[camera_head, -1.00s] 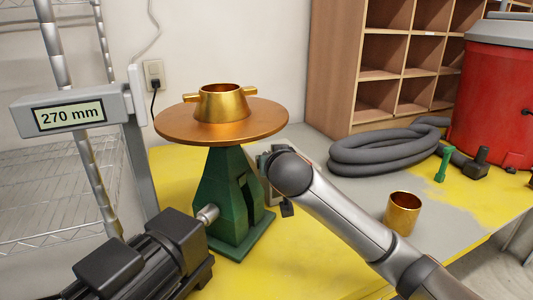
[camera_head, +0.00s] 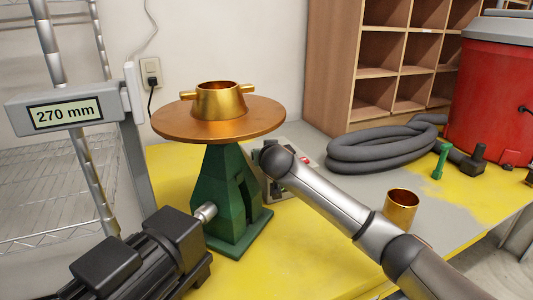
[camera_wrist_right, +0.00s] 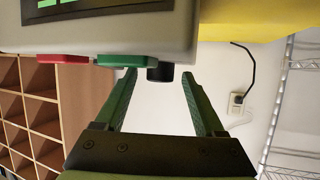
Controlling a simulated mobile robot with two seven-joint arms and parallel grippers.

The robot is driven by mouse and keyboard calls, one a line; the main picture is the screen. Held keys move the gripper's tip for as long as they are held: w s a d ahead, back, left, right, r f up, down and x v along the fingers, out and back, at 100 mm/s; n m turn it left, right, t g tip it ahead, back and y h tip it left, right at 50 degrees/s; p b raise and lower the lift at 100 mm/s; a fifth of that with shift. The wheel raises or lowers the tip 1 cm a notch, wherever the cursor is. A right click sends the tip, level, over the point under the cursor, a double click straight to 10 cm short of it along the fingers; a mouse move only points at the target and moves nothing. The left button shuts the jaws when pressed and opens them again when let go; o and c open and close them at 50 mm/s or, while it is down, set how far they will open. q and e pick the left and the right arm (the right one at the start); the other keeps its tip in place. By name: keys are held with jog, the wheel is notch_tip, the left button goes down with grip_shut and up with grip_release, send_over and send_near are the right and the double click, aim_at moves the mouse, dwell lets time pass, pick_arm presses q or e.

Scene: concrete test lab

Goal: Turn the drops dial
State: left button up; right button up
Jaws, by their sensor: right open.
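A grey control box (camera_head: 282,190) stands on the table behind the green stand, partly hidden by my right arm. In the right wrist view the box (camera_wrist_right: 110,28) hangs upside down at the top, with part of a green-lit display, a red button (camera_wrist_right: 62,62) and a green button (camera_wrist_right: 127,61). A short black knob (camera_wrist_right: 160,72), apparently the drops dial, sticks out beside the green button; no label shows. My right gripper (camera_wrist_right: 158,76) is open, its fingertips on either side of the knob, with gaps visible. My arm hides this gripper in the head view.
A copper-coloured round plate (camera_head: 165,124) with a brass cup (camera_head: 220,102) tops the green stand (camera_head: 232,200). A black motor (camera_head: 140,260) stands in front. A brass cup (camera_head: 401,208), grey hose (camera_head: 380,150) and red drum (camera_head: 490,100) are right of my arm.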

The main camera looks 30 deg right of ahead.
grip_shut()
dwell(0.5)
